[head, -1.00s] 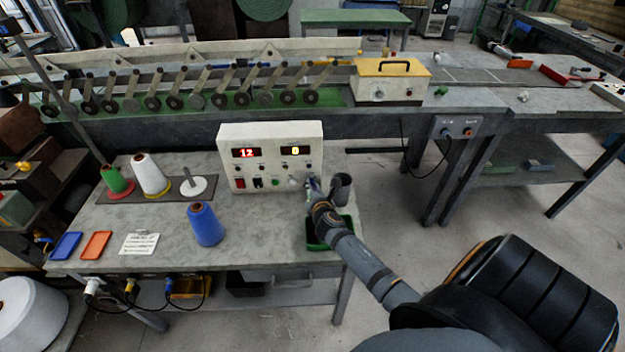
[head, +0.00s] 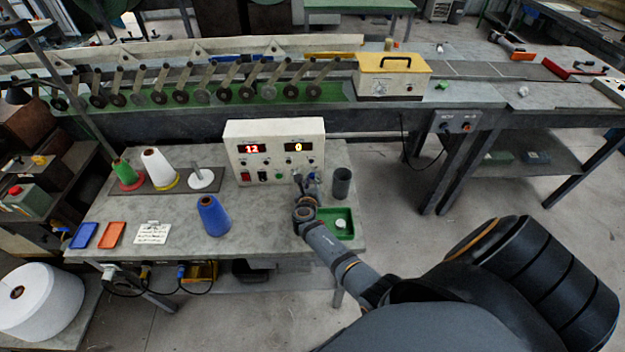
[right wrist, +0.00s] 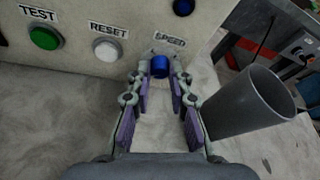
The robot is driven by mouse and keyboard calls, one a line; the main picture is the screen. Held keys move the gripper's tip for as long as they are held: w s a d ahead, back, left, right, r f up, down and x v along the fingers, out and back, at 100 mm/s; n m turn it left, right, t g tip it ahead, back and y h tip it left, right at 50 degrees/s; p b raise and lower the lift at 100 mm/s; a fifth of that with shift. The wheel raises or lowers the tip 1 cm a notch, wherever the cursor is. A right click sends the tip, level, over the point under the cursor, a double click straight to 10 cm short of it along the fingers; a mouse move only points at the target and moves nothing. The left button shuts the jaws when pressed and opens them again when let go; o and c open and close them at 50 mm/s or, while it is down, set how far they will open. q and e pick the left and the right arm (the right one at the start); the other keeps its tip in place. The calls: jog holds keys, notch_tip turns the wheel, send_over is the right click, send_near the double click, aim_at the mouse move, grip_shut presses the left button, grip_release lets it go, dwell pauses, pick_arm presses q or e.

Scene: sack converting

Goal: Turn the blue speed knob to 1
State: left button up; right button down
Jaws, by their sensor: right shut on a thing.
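The white control box (head: 233,153) stands on the near table, with a red display of 12 and a yellow display of 0. The blue speed knob (right wrist: 160,67) is on its front under the SPEED label, in the right wrist view. My right gripper (right wrist: 160,76) is shut on the knob, with one finger on each side. In the head view the right gripper (head: 306,182) is at the box's lower right, where the knob is largely hidden. The knob's pointer setting cannot be read. My left gripper is not in view.
A dark grey cup (right wrist: 250,104) stands close to the right of my right fingers. A green RESET-side TEST button (right wrist: 43,38) and white RESET button (right wrist: 107,50) are left of the knob. A green tray (head: 347,233) and blue cone (head: 212,216) are on the table.

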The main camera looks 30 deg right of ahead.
jog(key=shift+w+n+h, duration=0.1)
jog(key=shift+n+h, duration=0.5)
jog(key=shift+n, duration=0.4)
jog(key=c, duration=1.2)
grip_release()
jog(key=shift+a+f, duration=0.1)
jog(key=v, duration=0.7)
jog(key=shift+a, duration=0.2)
jog(key=shift+d, duration=0.1)
